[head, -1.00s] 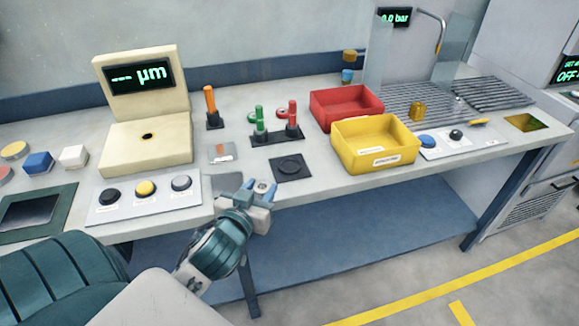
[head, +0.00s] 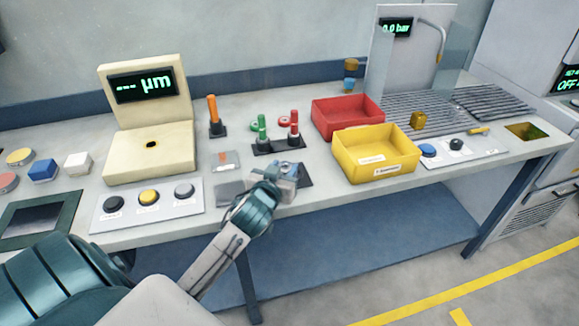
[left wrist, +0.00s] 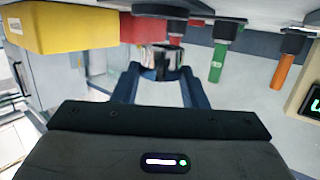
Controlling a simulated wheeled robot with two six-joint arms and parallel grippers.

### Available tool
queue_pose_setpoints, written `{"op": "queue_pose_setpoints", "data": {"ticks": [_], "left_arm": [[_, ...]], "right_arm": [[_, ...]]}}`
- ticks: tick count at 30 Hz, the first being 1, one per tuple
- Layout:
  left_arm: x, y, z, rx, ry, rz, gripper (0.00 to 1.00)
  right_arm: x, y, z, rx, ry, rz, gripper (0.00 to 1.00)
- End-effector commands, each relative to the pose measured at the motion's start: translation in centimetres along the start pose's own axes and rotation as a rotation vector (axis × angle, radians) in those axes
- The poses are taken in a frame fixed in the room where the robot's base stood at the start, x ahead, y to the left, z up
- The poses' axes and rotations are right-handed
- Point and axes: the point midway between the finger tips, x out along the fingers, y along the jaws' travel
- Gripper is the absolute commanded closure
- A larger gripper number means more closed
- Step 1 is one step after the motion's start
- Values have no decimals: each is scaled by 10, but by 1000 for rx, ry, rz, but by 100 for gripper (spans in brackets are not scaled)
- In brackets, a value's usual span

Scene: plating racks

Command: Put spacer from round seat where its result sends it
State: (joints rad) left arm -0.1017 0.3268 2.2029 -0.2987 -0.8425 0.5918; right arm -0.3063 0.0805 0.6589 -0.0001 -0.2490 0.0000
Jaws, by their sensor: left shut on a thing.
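My left gripper (head: 288,168) is over the black square pad with the round seat (head: 306,181), which it mostly covers. It is shut on a small metallic ring-shaped spacer, which shows between the blue fingertips in the left wrist view (left wrist: 156,62). I cannot tell whether the spacer touches the seat. Behind are a green peg (head: 262,131) and a red peg (head: 294,125) on one black base, and an orange peg (head: 213,112) on its own base. A red bin (head: 345,117) and a yellow bin (head: 376,155) stand to the right. My right gripper is not in view.
A cream gauge (head: 148,140) with a "--- µm" display stands left, behind a panel of buttons (head: 150,207). A slatted rack (head: 440,104) lies beyond the bins. Front table edge is close to my arm.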

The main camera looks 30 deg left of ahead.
Motion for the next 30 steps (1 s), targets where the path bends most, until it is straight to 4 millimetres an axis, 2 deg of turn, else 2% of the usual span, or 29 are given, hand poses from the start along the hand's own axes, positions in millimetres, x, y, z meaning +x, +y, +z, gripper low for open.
{"op": "queue_pose_setpoints", "data": {"ticks": [3, 8, 11, 12, 14, 15, 18, 29, 30], "left_arm": [[17, 2, -4, -1, 2, 0, 91], [29, 3, -5, -1, 2, 0, 91], [44, 4, -5, -1, 0, -1, 91], [43, 4, 6, -1, -4, 0, 91], [44, 4, 16, 1, -4, 1, 91], [44, 4, 17, 1, -3, 0, 91], [46, 4, 24, 0, 0, 2, 91], [47, 4, 30, 1, 1, 1, 91], [47, 4, 29, 1, 0, 1, 53]], "right_arm": [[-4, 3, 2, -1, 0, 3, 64], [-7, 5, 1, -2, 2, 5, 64], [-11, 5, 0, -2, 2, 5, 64], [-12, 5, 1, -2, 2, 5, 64], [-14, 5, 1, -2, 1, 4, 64], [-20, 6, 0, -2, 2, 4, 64], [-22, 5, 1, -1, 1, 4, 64], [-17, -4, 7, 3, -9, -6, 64], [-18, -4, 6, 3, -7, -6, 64]]}}
